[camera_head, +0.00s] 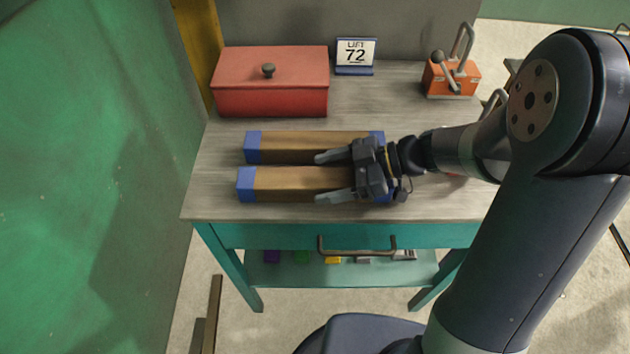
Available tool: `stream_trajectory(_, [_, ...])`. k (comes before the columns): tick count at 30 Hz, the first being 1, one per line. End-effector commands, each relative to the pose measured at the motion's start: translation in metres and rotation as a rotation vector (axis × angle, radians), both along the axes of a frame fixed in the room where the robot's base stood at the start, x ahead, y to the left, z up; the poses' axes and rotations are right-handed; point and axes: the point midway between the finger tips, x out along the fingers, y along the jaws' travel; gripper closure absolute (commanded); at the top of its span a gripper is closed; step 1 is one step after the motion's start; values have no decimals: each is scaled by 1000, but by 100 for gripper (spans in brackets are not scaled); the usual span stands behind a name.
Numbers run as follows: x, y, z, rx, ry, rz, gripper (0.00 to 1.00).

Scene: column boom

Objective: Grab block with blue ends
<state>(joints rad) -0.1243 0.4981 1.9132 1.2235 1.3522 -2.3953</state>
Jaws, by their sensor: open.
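Two long brown wooden blocks with blue ends lie side by side on the grey tabletop. The far block (295,148) shows blue at both ends. The near block (290,184) shows blue at its left end, and my gripper partly covers its right end. My gripper (321,178) points left and is open. One finger overlaps the far block's near edge and the other overlaps the near block's front side. The near block appears between the fingers in this view. Whether the fingers touch it, and their height above it, I cannot tell.
A red lidded box (270,88) stands at the back left, with a "LIFT 72" sign (355,55) beside it. An orange block with a metal handle (451,78) stands at the back right. The table (225,205) has a front drawer handle (357,250) and a green wall on the left.

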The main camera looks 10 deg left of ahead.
Motion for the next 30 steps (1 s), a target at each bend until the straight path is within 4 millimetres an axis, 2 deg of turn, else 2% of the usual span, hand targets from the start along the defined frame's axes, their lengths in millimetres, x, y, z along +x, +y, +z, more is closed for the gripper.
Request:
stream_trajectory(2, [0, 0, 0, 0, 0, 0, 24])
stream_trajectory(5, [0, 0, 0, 0, 0, 0, 31])
stream_trajectory(25, [0, 0, 0, 1, 0, 0, 86])
stream_trajectory(30, [0, 0, 1, 2, 0, 0, 87])
